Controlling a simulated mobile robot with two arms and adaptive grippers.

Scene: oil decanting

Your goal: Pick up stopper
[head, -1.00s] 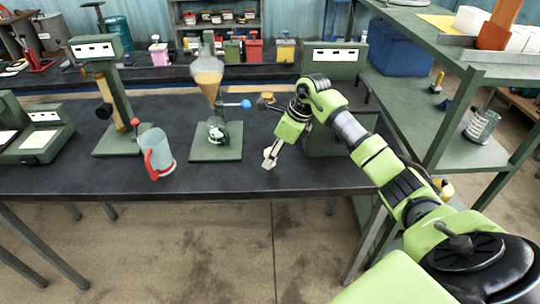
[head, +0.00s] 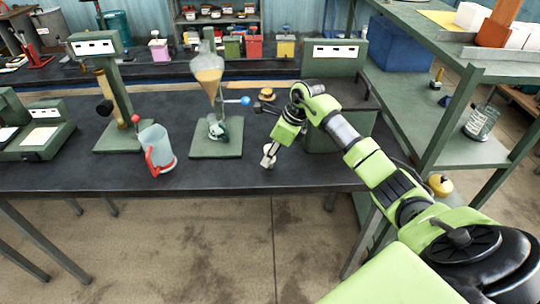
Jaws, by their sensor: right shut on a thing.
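The stopper (head: 267,161), a small pale piece, is at the tips of my right gripper (head: 270,150) near the front edge of the dark bench. The right gripper points down and is shut on it. The gripper partly hides the stopper, and I cannot tell whether it touches the bench. To the left, a glass separating funnel (head: 209,84) with amber liquid stands upright above a green stand base (head: 216,149). My left gripper is not in view.
A clear jug with a red handle (head: 157,148) stands left of the funnel stand. A green device (head: 334,75) stands behind my right arm. A brass-coloured piece (head: 267,93) lies on the bench behind the gripper. The bench front between jug and gripper is clear.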

